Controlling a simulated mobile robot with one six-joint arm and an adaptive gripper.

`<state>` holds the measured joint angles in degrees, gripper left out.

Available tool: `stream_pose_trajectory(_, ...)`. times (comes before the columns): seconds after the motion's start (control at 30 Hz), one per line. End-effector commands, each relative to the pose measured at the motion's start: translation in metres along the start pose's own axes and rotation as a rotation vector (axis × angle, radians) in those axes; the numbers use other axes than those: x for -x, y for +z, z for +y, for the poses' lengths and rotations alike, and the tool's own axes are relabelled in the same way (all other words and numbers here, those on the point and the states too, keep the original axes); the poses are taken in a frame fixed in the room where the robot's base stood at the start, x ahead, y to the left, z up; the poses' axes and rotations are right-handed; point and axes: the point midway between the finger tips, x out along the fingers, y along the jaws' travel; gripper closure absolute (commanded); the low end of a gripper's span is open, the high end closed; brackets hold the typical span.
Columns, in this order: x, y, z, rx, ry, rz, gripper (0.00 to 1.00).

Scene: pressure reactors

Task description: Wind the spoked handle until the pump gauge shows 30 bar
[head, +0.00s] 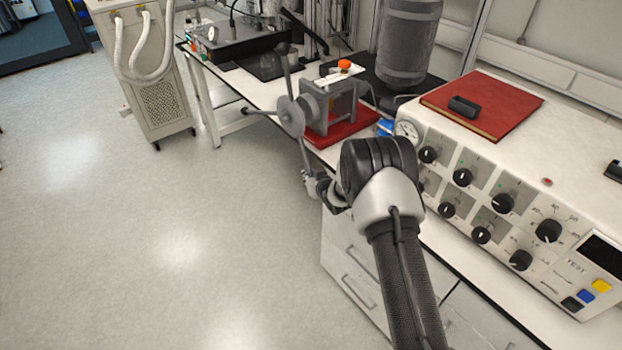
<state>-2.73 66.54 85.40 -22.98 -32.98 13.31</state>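The spoked handle (291,116) is a grey hub with long thin spokes. It is on the left side of a grey pump block (330,104) that stands on a red base (343,128) at the bench edge. One spoke points up, one left and one down. My gripper (311,177) is at the lower end of the downward spoke. It is small and partly hidden by my wrist, so I cannot tell whether its fingers are closed on the spoke. A round white-faced gauge (408,131) shows just behind my wrist; its reading is too small to make out.
A white control panel with black knobs (503,203) fills the right of the bench, with a red folder (482,104) on top. A dark grey cylinder (407,42) stands behind the pump. A white cabinet with hoses (150,75) is at the back left. The floor left of the bench is clear.

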Motion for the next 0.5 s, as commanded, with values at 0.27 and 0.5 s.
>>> stream_pose_trajectory(0.27, -0.0001, 0.0036, -0.0019, 0.002, -0.003, -0.008, 0.80)
stream_pose_trajectory(0.5, 0.0001, 0.0019, -0.0008, 0.001, -0.001, -0.005, 0.68)
